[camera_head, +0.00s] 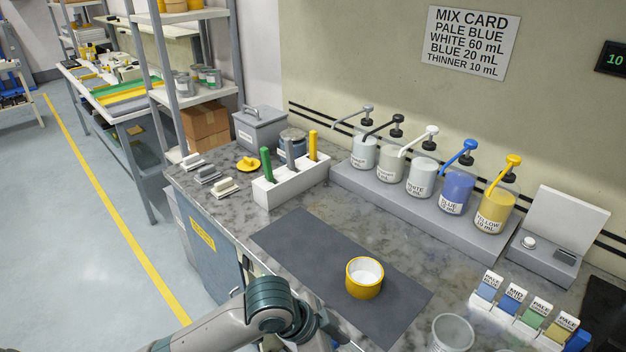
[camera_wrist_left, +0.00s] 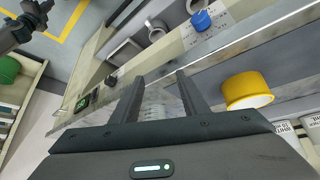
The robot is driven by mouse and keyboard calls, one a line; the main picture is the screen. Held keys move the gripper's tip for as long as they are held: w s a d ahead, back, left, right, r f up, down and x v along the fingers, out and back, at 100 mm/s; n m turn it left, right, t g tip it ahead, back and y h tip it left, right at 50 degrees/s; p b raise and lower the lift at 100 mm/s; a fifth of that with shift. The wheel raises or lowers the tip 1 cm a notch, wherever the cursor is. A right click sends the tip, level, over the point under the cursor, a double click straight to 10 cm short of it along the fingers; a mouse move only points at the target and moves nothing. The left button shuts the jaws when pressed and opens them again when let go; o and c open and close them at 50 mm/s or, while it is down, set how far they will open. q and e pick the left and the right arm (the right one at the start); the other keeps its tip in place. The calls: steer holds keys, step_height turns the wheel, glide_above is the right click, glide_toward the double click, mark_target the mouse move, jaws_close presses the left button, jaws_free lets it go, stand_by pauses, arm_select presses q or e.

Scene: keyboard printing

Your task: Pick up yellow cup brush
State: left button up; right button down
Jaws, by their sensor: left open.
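A yellow upright handle (camera_head: 313,145) stands at the right end of a white holder (camera_head: 290,184), beside a grey and a green handle. Its lower end is hidden in the holder, so I cannot see any bristles. A yellow cup (camera_head: 364,278) with a white inside stands on the dark mat; it also shows in the left wrist view (camera_wrist_left: 247,91). My left arm enters the head view at the bottom, with its gripper out of sight there. In the wrist view my left gripper (camera_wrist_left: 160,78) is open, well away from the holder. A dark part at top left may be my right gripper (camera_wrist_left: 28,22).
The dark mat (camera_head: 290,235) lies on the counter. Pump bottles stand on a grey riser (camera_head: 390,190) along the wall. A pale cup (camera_head: 452,333) and a rack of labelled swatches (camera_head: 520,312) are at the front right. Small blocks (camera_head: 208,174) lie left of the holder.

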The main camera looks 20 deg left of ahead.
arm_select(q)
steer(key=s+a+f+n+y, duration=0.2)
steer(key=s+a+f+n, duration=0.25)
steer(key=s+f, duration=0.35)
steer(key=s+a+f+n+y, duration=0.3)
steer(key=s+a+f, duration=0.2)
steer(key=s+f, duration=0.3)
steer(key=s+a+f+g+b, duration=0.1)
steer(key=s+f, duration=0.2)
steer(key=f, duration=1.3)
steer(key=s+f+g+b, duration=0.1)
steer(key=s+f, duration=0.2)
steer(key=f, duration=1.2)
steer(key=s+a+f+b, duration=0.1)
steer(key=s+a+f, duration=0.2)
steer(key=s+f, duration=1.1)
steer(key=shift+s+f+g, duration=0.3)
steer(key=shift+s+g, duration=0.1)
steer(key=shift+s, duration=0.4)
steer(key=shift+a, duration=0.1)
